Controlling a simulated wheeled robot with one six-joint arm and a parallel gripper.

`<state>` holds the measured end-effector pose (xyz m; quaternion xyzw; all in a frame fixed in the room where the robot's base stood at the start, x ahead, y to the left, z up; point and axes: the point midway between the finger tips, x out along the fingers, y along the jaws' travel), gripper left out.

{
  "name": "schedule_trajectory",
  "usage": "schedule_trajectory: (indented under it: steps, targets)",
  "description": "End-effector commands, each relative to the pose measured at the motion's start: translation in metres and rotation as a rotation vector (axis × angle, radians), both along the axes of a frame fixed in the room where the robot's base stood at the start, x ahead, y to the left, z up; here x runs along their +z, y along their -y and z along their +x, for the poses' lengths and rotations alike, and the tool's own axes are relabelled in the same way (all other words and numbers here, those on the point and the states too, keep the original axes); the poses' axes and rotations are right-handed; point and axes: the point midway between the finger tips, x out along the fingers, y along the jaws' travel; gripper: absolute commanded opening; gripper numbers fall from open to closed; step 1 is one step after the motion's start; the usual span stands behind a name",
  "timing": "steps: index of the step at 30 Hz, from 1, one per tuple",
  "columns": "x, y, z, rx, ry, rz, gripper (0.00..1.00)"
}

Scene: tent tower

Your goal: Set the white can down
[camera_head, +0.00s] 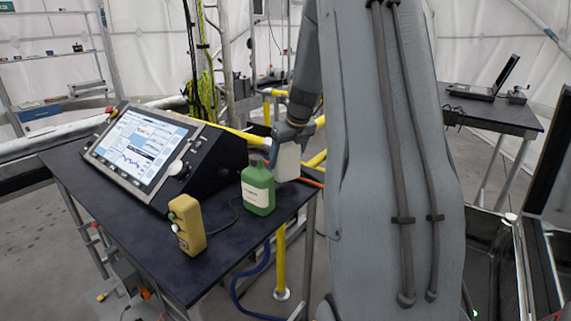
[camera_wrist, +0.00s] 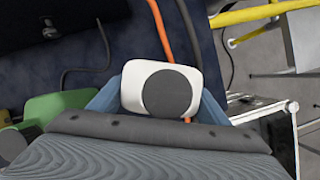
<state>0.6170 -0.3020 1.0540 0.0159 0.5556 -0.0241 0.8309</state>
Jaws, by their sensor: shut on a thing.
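A green bottle (camera_head: 258,188) with a white label stands close to the can. A yellow device (camera_head: 187,224) stands at the table's front. A console with a lit screen (camera_head: 140,150) fills the back. Yellow rails (camera_head: 318,158) and an orange cable (camera_wrist: 160,30) run nearby.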

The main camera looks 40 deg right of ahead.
Motion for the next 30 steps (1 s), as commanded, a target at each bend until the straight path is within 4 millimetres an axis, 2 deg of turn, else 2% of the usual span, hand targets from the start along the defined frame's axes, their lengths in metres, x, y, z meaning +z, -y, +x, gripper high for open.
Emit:
schedule_trajectory:
  steps: [3,6,16,17,19,20,30]
  targets:
    - [-0.016,0.0,0.0,-0.001,-0.002,0.001,0.29]
    - [-0.023,0.0,0.0,0.0,0.0,0.0,0.29]
    - [-0.026,0.0,0.0,0.0,0.001,0.0,0.29]
    - [-0.027,0.0,0.0,0.0,0.0,0.0,0.73]
    - [-0.027,0.0,0.0,0.0,0.0,0.0,0.85]
    - [-0.027,0.0,0.0,0.0,0.0,0.0,0.89]
    - [-0.024,0.0,0.0,0.0,0.001,0.0,0.89]
